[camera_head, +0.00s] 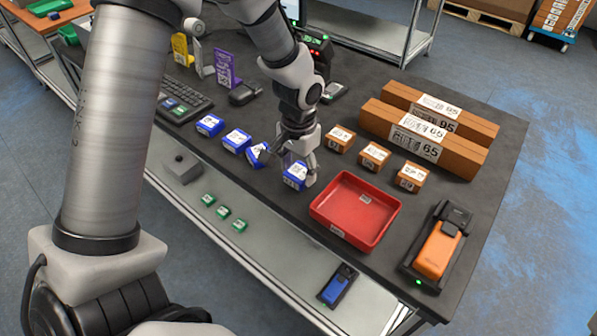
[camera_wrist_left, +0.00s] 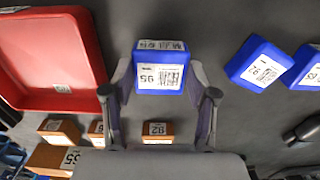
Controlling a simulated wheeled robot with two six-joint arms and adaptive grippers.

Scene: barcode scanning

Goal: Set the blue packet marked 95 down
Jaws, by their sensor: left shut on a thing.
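My left gripper (camera_head: 299,166) reaches down over the dark table and is shut on a blue packet (camera_head: 296,178). In the left wrist view the packet (camera_wrist_left: 160,72) sits between the two fingertips (camera_wrist_left: 160,85), and its white label reads 95. I cannot tell whether its underside touches the table. Three other blue packets stand in a row to its left in the head view: one close by (camera_head: 257,154), one in the middle (camera_head: 236,140) and one farthest off (camera_head: 210,125). My right gripper is not in view.
A red tray (camera_head: 330,226) lies just right of the held packet. Small brown boxes (camera_head: 374,156) and long brown cartons (camera_head: 410,140) stand behind it. An orange device (camera_head: 437,250) is at the right. A keyboard (camera_head: 183,100) lies at the left.

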